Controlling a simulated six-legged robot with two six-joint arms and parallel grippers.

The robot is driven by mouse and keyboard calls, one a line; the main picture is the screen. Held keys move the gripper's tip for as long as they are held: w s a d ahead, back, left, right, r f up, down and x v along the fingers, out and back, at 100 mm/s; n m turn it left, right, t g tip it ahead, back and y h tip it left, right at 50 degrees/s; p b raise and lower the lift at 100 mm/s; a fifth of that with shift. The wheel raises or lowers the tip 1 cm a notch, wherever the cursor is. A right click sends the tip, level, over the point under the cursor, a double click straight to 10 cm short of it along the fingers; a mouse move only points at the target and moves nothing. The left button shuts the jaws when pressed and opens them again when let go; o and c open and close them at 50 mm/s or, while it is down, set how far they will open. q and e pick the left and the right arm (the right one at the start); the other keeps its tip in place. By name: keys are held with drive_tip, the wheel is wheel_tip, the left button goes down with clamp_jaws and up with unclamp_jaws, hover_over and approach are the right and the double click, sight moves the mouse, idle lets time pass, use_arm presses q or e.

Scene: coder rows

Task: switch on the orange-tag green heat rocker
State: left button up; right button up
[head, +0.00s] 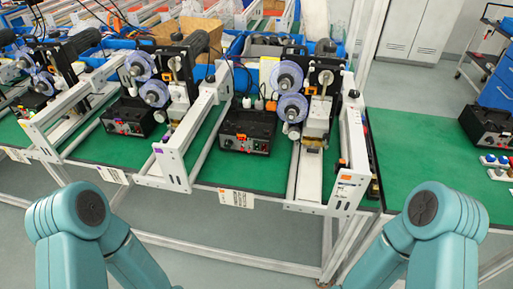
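A black control box (247,131) stands on the green bench top in the middle machine bay. Its front panel has small knobs and a small red-and-green spot (228,142) at the left, too small to make out as a rocker or its position. An orange mark (344,178) is on the white frame end right of this bay. A purple mark (158,149) is on the frame end to its left. A second black control box (128,117) stands in the bay further left, with small coloured spots on its front. Neither gripper is in view; only my teal arm links show at the bottom corners.
Coder machines with blue-white reels (290,75) stand behind the boxes, between white frames (207,122). Another black box (487,128) and coloured buttons are at the right edge. Blue bins line the back.

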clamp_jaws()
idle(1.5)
